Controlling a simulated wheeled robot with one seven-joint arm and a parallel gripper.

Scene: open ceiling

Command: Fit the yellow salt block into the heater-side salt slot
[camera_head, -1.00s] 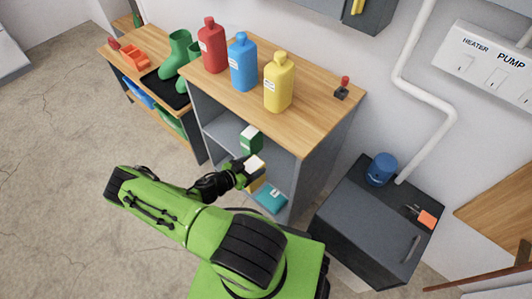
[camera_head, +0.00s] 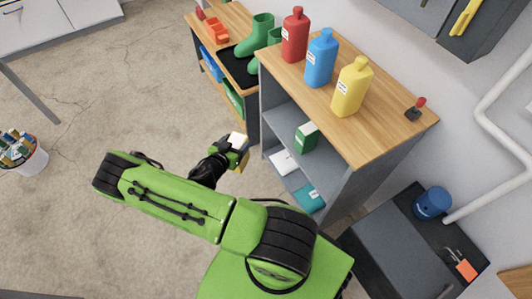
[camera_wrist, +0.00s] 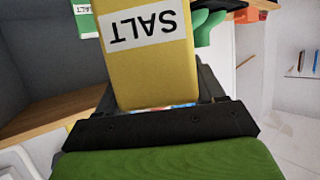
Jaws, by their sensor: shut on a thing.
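The yellow salt block (camera_wrist: 148,65) fills the upper middle of the wrist view, its white SALT label upside down. My gripper (camera_wrist: 160,108) is shut on it. In the head view my gripper (camera_head: 232,148) holds the block out in front of the open shelf unit, to its left and clear of it. Only a pale top and a bit of yellow of the block show there. I cannot make out the heater-side salt slot in either view.
The shelf unit (camera_head: 390,135) carries red, blue and yellow bottles (camera_head: 351,88) on top. A green box (camera_head: 306,136), a white item (camera_head: 284,161) and a teal box (camera_head: 308,197) lie on its shelves. A dark cabinet (camera_head: 395,250) stands right. Open floor lies left, with a bucket (camera_head: 32,162).

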